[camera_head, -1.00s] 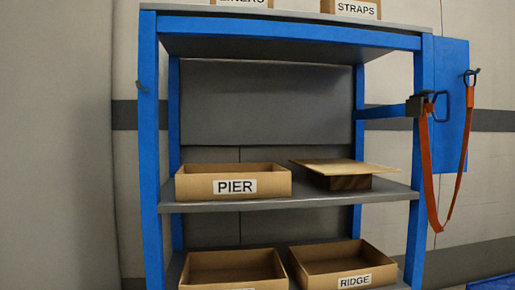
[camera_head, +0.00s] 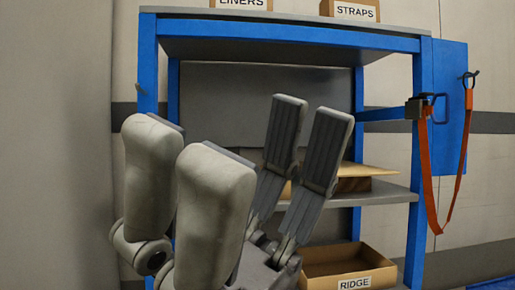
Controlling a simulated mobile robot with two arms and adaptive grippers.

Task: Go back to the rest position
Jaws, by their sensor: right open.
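My right gripper (camera_head: 243,125) is large in the foreground of the head view, pointing up in front of the shelf rack (camera_head: 290,30). Thick grey finger parts stand at the left and dark ribbed fingers at the right, with a wide empty gap between them. It is open and holds nothing that I can see. Its palm is at the bottom of the picture. It hides most of the PIER box and the lower left box. My left gripper is not in view.
The LINERS box (camera_head: 241,4) and STRAPS box (camera_head: 350,10) stand on the top shelf. An orange strap (camera_head: 425,165) hangs from the right side.

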